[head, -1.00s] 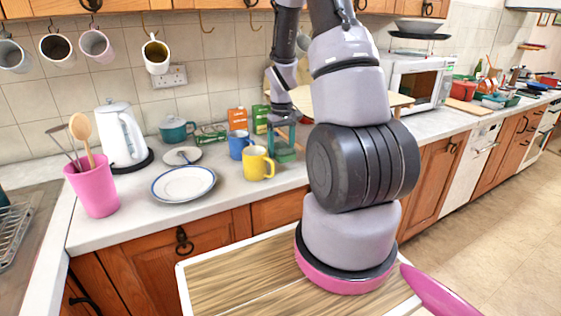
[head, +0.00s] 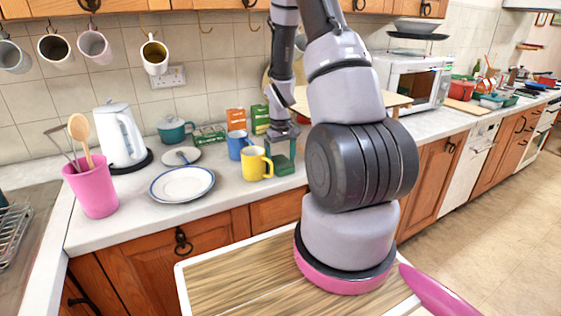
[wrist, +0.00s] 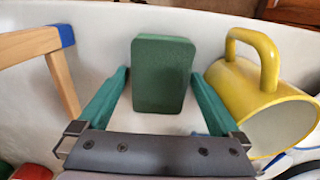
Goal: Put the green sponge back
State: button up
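The green sponge (wrist: 162,75) stands upright on the worktop between my gripper's fingers in the wrist view. In the head view it shows as a dark green block (head: 284,165) beside the yellow mug. My gripper (wrist: 160,78) has its two teal fingers apart, one on each side of the sponge. A narrow gap shows between each finger and the sponge, so the gripper is open around it. In the head view my gripper (head: 282,148) points down over the sponge and partly hides it.
A yellow mug (wrist: 265,95) lies close to the right finger in the wrist view. A wooden frame with a blue end (wrist: 40,50) is on the left. A blue mug (head: 239,146), a white plate (head: 183,184) and a kettle (head: 120,135) stand on the worktop.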

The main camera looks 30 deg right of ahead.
notch_tip(320, 180, up, 12)
notch_tip(320, 180, up, 18)
jog(key=m+t, duration=0.2)
jog(key=t, duration=0.2)
send_over(280, 161)
jog(key=s+a, duration=0.7)
jog(key=s+a+r+m+t+y, duration=0.1)
jog(key=s+a+r, duration=0.2)
jog(key=s, duration=0.3)
jog(key=s+a+r+m+t+y, duration=0.1)
jog(key=s+a+r+t, duration=0.1)
jog(key=s+r, duration=0.3)
jog(key=shift+s+a+r+m, duration=0.15)
jog(key=shift+s+a+m, duration=0.15)
jog(key=shift+s+a, duration=0.45)
